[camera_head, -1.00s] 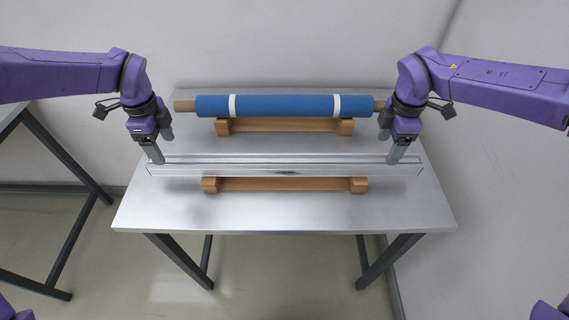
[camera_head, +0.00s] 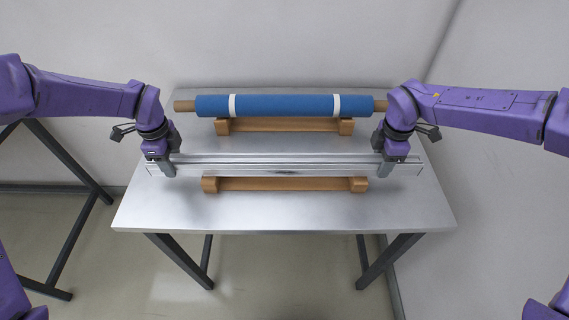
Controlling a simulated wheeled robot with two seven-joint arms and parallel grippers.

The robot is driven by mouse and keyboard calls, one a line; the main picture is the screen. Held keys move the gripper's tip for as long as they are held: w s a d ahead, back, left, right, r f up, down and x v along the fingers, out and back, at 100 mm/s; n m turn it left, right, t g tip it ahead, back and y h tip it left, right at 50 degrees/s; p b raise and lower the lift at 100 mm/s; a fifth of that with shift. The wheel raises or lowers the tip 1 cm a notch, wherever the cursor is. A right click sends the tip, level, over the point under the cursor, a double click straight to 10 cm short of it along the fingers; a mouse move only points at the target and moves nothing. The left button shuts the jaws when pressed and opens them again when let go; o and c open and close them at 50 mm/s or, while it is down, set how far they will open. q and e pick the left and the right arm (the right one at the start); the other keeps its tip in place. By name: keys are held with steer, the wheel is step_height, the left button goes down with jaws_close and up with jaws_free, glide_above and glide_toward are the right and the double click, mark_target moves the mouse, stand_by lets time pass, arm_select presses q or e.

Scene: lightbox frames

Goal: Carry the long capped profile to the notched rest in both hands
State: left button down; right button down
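The long silver profile (camera_head: 280,167) lies level across the front wooden rest (camera_head: 285,185), its ends reaching well past the rest's two blocks. My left gripper (camera_head: 168,169) is down at the profile's left end, with a finger in front of its near face. My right gripper (camera_head: 389,168) is down at the right end in the same way. The far fingers are hidden, so I cannot tell whether either gripper is closed on the profile. The contact between profile and rest is partly hidden.
A blue roll (camera_head: 285,105) with two white bands and a brown core lies on the rear wooden rest (camera_head: 285,125), close behind the profile. The metal table (camera_head: 285,213) is clear in front. A wall stands behind, and another table frame (camera_head: 60,150) stands at left.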

steer(key=shift+r, duration=0.1)
